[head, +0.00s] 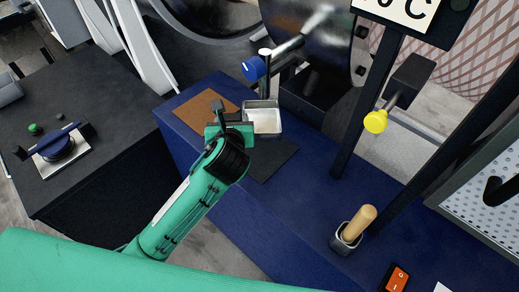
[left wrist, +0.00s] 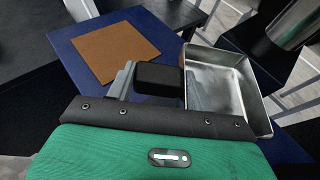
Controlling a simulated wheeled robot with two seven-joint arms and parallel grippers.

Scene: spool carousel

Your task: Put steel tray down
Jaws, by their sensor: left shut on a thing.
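My left gripper (head: 238,125) is shut on the tray's left side wall. In the left wrist view the tray (left wrist: 236,92) extends to the right of the black finger pad (left wrist: 158,79) and looks roughly level. My right gripper is not in view.
A brown mat (head: 203,112) and a dark mat (head: 274,160) lie on the blue bench (head: 235,205). A post with a blue knob (head: 254,69) stands close behind the tray. A wooden handle in a holder (head: 355,225) and a red switch (head: 397,279) are nearer right.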

